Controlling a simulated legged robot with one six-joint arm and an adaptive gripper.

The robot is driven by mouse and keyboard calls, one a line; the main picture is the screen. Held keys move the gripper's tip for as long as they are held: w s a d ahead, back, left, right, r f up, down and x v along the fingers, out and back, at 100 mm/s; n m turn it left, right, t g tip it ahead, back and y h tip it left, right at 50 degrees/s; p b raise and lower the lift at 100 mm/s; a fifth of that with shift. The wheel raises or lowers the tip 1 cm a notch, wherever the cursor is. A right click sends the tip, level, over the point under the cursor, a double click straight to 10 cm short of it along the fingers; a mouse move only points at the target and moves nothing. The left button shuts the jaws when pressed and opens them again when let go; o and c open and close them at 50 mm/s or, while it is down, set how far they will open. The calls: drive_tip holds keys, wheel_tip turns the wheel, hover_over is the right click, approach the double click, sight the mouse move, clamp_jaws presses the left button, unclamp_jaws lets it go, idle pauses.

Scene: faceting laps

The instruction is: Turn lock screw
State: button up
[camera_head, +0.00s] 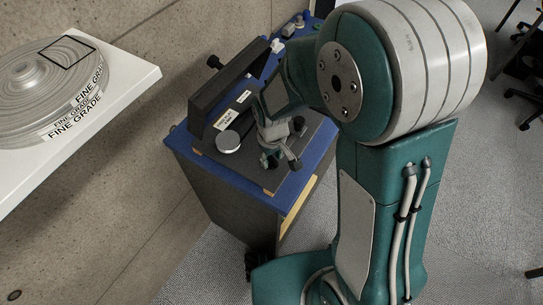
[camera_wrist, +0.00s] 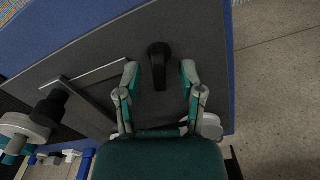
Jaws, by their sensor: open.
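A black knob with a short lever (camera_wrist: 158,65), which looks like the lock screw, stands on the dark grey plate in the wrist view. My gripper (camera_wrist: 160,72) is open, with one finger on each side of it and visible gaps to both. I cannot tell how far the fingertips are above the plate. In the head view my gripper (camera_head: 280,162) is over the dark plate (camera_head: 238,168) on the blue-topped cabinet (camera_head: 178,139). My own arm hides part of the cabinet top there.
A long black housing with labels (camera_head: 232,88) and a silver round disc (camera_head: 228,142) stand beside my gripper. A white shelf (camera_head: 120,85) with a "FINE GRADE" lap (camera_head: 50,75) is at left. Small fittings (camera_head: 290,28) sit at the cabinet's far end.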

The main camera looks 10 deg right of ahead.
sight(271, 158)
wheel_tip(271, 158, up, 12)
idle(0.5)
drive_tip(key=shift+f, duration=0.1)
wheel_tip(271, 158, down, 12)
drive_tip(key=shift+w+a, duration=0.1)
drive_tip(key=shift+w, duration=0.05)
idle(0.7)
clamp_jaws()
